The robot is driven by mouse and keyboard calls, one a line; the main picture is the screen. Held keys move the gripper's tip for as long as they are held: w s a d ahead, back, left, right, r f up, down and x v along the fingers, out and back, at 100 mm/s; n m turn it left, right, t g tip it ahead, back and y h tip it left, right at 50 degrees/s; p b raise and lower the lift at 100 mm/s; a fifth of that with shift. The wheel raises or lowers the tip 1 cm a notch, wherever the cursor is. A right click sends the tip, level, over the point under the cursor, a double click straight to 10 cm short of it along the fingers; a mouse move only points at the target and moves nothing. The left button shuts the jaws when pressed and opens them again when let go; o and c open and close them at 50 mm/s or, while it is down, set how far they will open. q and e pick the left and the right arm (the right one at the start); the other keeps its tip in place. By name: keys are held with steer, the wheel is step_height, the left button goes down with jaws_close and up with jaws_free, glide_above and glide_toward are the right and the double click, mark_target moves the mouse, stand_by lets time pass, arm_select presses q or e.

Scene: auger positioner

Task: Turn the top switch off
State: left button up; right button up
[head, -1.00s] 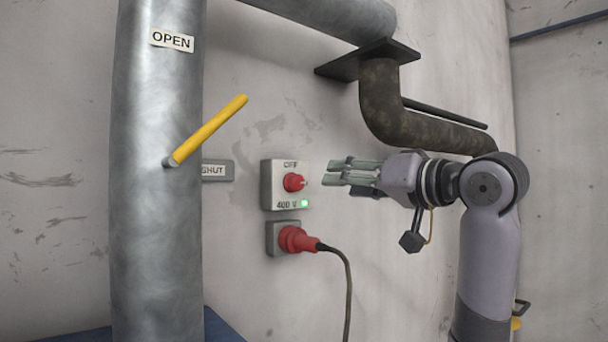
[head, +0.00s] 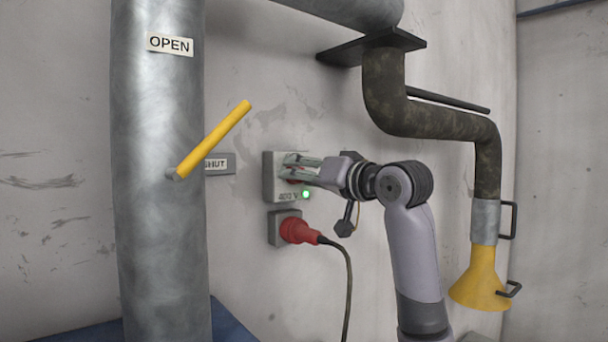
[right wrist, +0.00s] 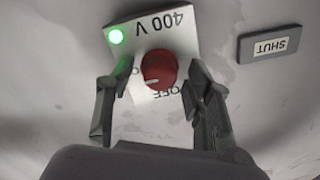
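The top switch is a red round knob on a grey-white box (head: 270,178) marked 400 V, with a lit green lamp (head: 306,194). In the head view my right gripper (head: 300,167) is in front of the box and hides most of the knob and the OFF label. In the right wrist view the red knob (right wrist: 159,69) lies between the two spread fingertips of my right gripper (right wrist: 160,84), with gaps visible on both sides. The OFF lettering beside the knob is partly covered. The view is upside down. My left gripper is not in view.
Below the switch box a red plug (head: 298,231) sits in a socket, its black cable hanging down. A large metal pipe (head: 160,240) with a yellow lever (head: 214,139) stands at left. A dark pipe (head: 400,115) and yellow funnel (head: 479,280) are at right.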

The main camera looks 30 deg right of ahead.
jaws_close()
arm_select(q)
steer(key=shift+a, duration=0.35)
arm_select(e)
steer(key=shift+n, duration=0.4)
steer(key=shift+a+n+h, duration=0.1)
steer(key=shift+n+h, duration=0.2)
steer(key=shift+n, duration=7.9)
steer(key=shift+f+n, duration=0.1)
steer(key=shift+n, duration=0.2)
steer(key=shift+o, duration=0.3)
jaws_free()
